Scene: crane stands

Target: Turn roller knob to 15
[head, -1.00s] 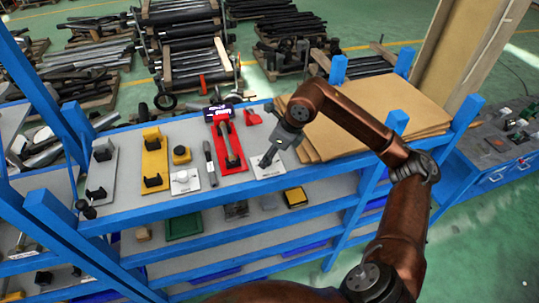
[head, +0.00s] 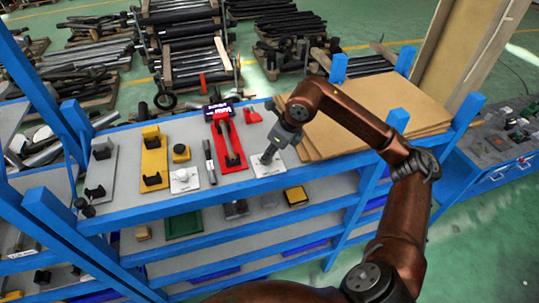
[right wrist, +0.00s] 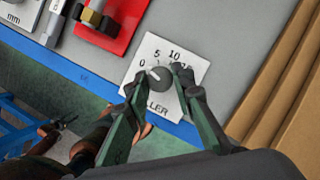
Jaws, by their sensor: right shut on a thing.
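The roller knob (right wrist: 158,75) is a round grey dial on a white plate (right wrist: 150,50) printed with 0, 5, 10 and the letters "LLER". The plate also shows at the shelf's front edge in the head view (head: 262,169). My right gripper (right wrist: 158,82) is shut on the knob, one dark finger on each side; it reaches down from above in the head view (head: 266,158). The knob's exact setting is hard to read. What looks like my left gripper (right wrist: 62,122) shows small and dark at lower left in the wrist view.
Brown boards (head: 370,115) are stacked close on the right. Blue posts (head: 397,121) rise along the shelf.

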